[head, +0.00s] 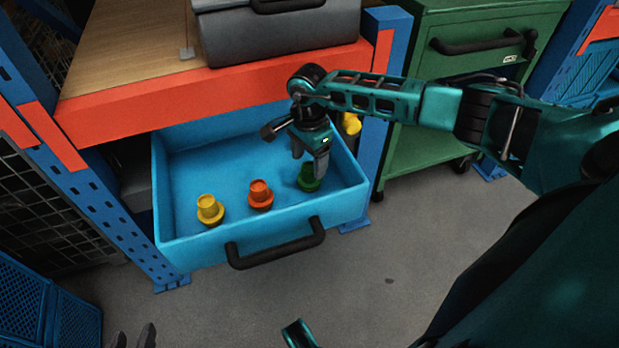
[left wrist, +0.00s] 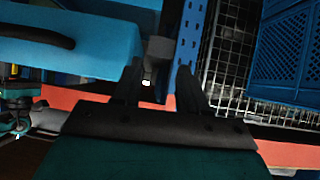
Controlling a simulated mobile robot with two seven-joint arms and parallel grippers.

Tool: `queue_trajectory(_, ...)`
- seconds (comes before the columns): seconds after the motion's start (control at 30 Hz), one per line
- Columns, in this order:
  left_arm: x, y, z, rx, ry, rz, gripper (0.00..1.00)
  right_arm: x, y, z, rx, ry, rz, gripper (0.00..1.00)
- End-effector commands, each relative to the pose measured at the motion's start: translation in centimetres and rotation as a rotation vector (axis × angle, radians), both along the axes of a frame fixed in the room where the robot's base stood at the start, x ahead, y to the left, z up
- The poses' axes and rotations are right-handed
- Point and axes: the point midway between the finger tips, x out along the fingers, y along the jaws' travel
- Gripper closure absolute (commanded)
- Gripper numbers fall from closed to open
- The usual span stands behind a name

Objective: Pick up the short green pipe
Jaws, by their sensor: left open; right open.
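The short green pipe (head: 306,183) stands upright in the right part of the open blue drawer (head: 195,250). My right gripper (head: 311,165) is directly over it, pointing down, with its jaws open and its fingers at the pipe's top, partly hiding it. I cannot tell whether the fingers touch it. My left gripper (head: 133,338) shows only its fingertips at the bottom edge of the head view, over the floor. In the left wrist view the left gripper (left wrist: 160,85) is open and empty.
A short orange pipe (head: 260,195) and a short yellow pipe (head: 209,209) stand left of the green one. The drawer's black handle (head: 275,245) sticks out in front. A green cabinet (head: 440,120) stands to the right.

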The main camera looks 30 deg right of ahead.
Motion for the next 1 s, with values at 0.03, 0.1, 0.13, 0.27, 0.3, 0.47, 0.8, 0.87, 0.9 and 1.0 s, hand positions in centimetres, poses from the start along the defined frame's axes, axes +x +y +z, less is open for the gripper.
queue_trajectory(0.03, 0.0, -0.1, -0.5, -0.002, 0.003, -0.001, 0.57, -0.1, 0.0, -1.1, 0.001, 0.002, 0.000, 0.30)
queue_trajectory(0.1, 0.0, -0.2, -0.8, -0.006, 0.007, 0.000, 0.57, -0.1, 0.0, -2.3, 0.003, 0.004, 0.000, 0.30)
queue_trajectory(0.13, 0.0, -0.3, -0.8, -0.008, 0.006, -0.001, 0.57, -0.1, 0.0, -2.8, 0.003, 0.004, 0.000, 0.30)
queue_trajectory(0.27, 0.3, -0.6, -0.4, -0.018, -0.003, -0.002, 0.57, 0.0, 0.0, -4.1, 0.002, 0.000, 0.000, 0.30)
queue_trajectory(0.3, 0.4, -0.7, -0.3, -0.019, -0.006, -0.001, 0.57, 0.0, 0.0, -4.2, 0.002, 0.000, 0.000, 0.30)
queue_trajectory(0.47, 0.5, -0.7, -0.1, -0.019, -0.007, -0.003, 0.57, 0.0, 0.0, -4.1, 0.002, 0.000, 0.000, 0.30)
queue_trajectory(0.8, 0.5, -0.7, -0.1, -0.016, -0.008, -0.004, 0.57, 0.0, -0.1, -4.1, 0.002, 0.000, 0.000, 0.60)
queue_trajectory(0.87, 0.5, -0.6, -0.2, -0.015, -0.009, -0.005, 0.57, 0.0, -0.1, -4.1, 0.002, 0.000, 0.000, 0.66)
queue_trajectory(0.9, 0.5, -0.6, -0.2, -0.015, -0.009, -0.005, 0.57, 0.0, -0.1, -4.1, 0.002, 0.000, 0.000, 0.70)
queue_trajectory(1.0, 0.5, -0.6, -0.2, -0.013, -0.008, -0.006, 0.57, 0.0, -0.1, -4.1, 0.002, 0.001, 0.000, 0.80)
